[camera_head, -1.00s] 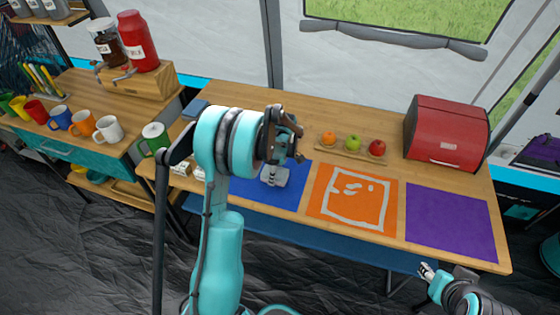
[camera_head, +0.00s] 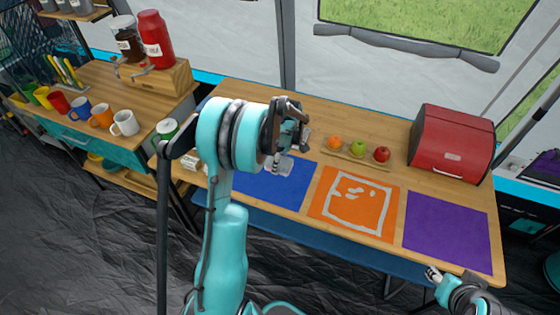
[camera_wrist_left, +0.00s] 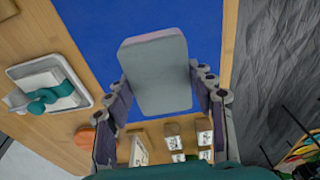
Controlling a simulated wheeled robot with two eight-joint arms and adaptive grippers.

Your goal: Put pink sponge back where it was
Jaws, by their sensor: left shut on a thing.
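My left gripper (camera_head: 291,150) hangs over the blue mat (camera_head: 265,188). In the left wrist view, my left gripper (camera_wrist_left: 158,95) is shut on a flat rounded block, the sponge (camera_wrist_left: 157,75). Its broad face looks grey and its far edge pale pink. Behind it lies the blue mat (camera_wrist_left: 95,25). In the head view the sponge is largely hidden by the gripper, and a grey piece shows below the fingers. My right gripper (camera_head: 432,274) is low at the right, beyond the table's front edge, too small to tell its state.
An orange mat (camera_head: 380,222) and a purple mat (camera_head: 448,228) lie to the right. Behind are a fruit tray (camera_head: 345,155) and a red bread box (camera_head: 452,143). Several mugs (camera_head: 124,123) stand on the left counter. Small boxes (camera_wrist_left: 173,135) lie near the blue mat.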

